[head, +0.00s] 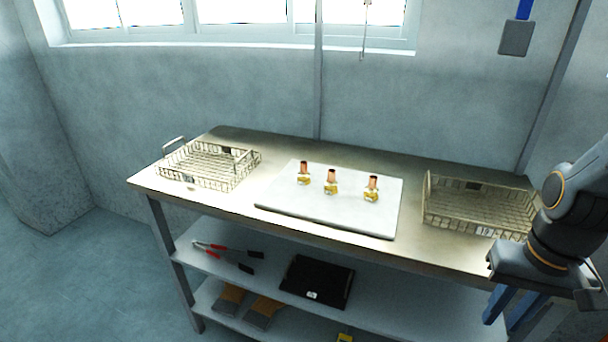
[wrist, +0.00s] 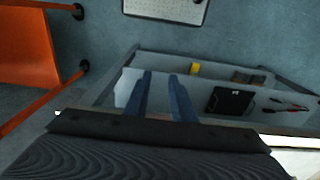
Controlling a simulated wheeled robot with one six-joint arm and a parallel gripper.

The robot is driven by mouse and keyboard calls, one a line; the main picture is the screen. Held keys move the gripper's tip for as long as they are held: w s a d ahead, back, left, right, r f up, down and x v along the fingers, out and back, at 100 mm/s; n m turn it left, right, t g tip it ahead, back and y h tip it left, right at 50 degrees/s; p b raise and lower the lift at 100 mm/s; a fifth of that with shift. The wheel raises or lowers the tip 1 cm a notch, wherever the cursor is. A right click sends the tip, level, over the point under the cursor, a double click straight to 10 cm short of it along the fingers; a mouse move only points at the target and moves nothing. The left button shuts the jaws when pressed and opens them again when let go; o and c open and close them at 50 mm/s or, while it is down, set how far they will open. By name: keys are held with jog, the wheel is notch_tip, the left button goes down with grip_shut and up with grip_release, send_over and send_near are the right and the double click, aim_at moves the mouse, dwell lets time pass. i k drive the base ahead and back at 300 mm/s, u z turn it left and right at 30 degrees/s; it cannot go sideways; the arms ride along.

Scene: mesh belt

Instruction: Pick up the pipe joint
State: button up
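Three pipe joints, each with a copper tube on top and a brass body, stand upright and apart on a pale board (head: 325,207) on the workbench. They are the left one (head: 304,173), the middle one (head: 331,183) and the right one (head: 372,189). My gripper (head: 504,318) hangs at the bench's right front, well away from them. In the wrist view its two blue fingers (wrist: 160,77) are apart with nothing between them. The wrist view shows the bench's lower part, and no pipe joint shows there.
Wire baskets stand on the bench (head: 240,198), one at the left (head: 210,166) and one at the right (head: 480,208), near my arm. Pliers (head: 228,256) and a black case (head: 317,282) lie on the shelf below. An orange object (wrist: 25,48) is at left in the wrist view.

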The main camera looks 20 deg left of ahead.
aim_at(303, 180)
jog(key=z, duration=2.2)
jog(key=k, duration=1.35)
jog(key=u, duration=2.2)
jog(key=i, duration=0.45)
